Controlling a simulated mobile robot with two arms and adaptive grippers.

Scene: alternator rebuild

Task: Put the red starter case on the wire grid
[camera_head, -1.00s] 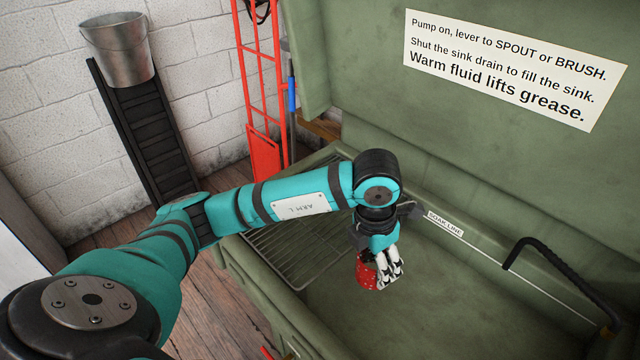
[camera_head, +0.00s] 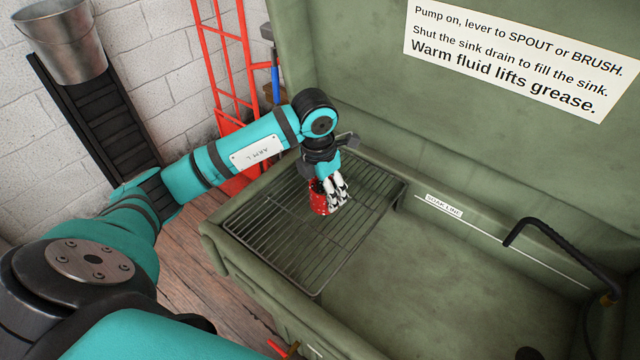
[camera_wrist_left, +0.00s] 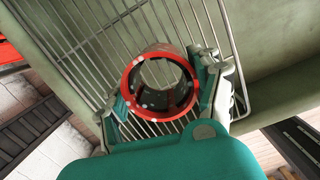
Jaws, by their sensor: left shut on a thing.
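The red starter case (camera_head: 318,199) is a short red open cylinder with pale specks. My left gripper (camera_head: 337,201) is shut on it, over the wire grid (camera_head: 268,231) at the left end of the green sink. In the left wrist view the case (camera_wrist_left: 135,79) sits between the two fingers of my left gripper (camera_wrist_left: 166,85), its round opening facing the camera, and the bars of the grid (camera_wrist_left: 95,42) show behind it. I cannot tell whether the case touches the grid. My right gripper is not in view.
The green sink basin (camera_head: 400,290) is open and clear right of the grid. A black bent spout (camera_head: 545,228) stands at the right, and a label reading SOAK LINE (camera_head: 443,206) is on the back wall. A red hand truck (camera_head: 232,140) and a metal bucket (camera_head: 62,45) stand left.

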